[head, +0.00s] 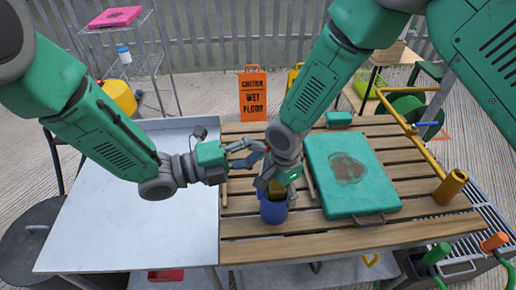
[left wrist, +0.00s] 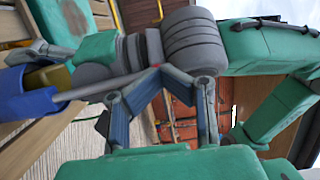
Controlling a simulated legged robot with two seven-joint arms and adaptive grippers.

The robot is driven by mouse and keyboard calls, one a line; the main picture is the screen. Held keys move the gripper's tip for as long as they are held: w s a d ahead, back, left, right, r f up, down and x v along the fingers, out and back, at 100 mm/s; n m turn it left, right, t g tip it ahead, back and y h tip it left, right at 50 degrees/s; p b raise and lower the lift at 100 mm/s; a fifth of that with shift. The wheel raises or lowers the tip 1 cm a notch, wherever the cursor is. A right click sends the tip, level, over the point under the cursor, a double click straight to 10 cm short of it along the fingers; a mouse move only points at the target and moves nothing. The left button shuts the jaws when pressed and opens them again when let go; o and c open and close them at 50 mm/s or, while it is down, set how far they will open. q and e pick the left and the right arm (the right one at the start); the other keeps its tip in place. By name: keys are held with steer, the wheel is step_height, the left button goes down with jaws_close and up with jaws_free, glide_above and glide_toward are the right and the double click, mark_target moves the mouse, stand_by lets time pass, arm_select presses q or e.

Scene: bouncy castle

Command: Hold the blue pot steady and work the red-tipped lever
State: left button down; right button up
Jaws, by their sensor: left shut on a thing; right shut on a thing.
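The blue pot (head: 273,212) stands upright on the slatted wooden table, near its front edge. My right gripper (head: 276,190) reaches down from above and is shut at the pot's top, where a yellow part shows; its exact grip is partly hidden. In the left wrist view the pot (left wrist: 25,102) is at the left, and a thin grey lever (left wrist: 95,88) runs from it to a small red tip (left wrist: 155,67). My left gripper (head: 260,151) is beside my right wrist. In its own wrist view its fingers (left wrist: 157,75) meet at the red tip, shut on the lever's end.
A green case (head: 320,165) with a brown stain lies right of the pot. A bare white tabletop (head: 140,220) is at the left. An orange wet-floor sign (head: 253,95) stands behind. A yellow pipe frame (head: 452,187) is at the right. My two arms are close together above the pot.

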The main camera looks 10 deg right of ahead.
arm_select(q)
steer(key=shift+s+d+r, duration=0.1)
steer(key=shift+d+r, duration=0.05)
steer(key=shift+r, duration=0.1)
steer(key=s+a+r, duration=0.1)
steer(key=a, duration=1.3)
steer(key=shift+s+r, duration=0.15)
steer(key=shift+r, duration=0.1)
steer(key=shift+a, duration=0.1)
steer(key=a+f+h, duration=0.1)
steer(key=a+f, duration=0.4)
steer(key=shift+h, duration=0.3)
steer(key=w+d+r, duration=0.1)
steer(key=d+r, duration=0.1)
steer(key=d, duration=1.2)
steer(key=shift+w, duration=0.3)
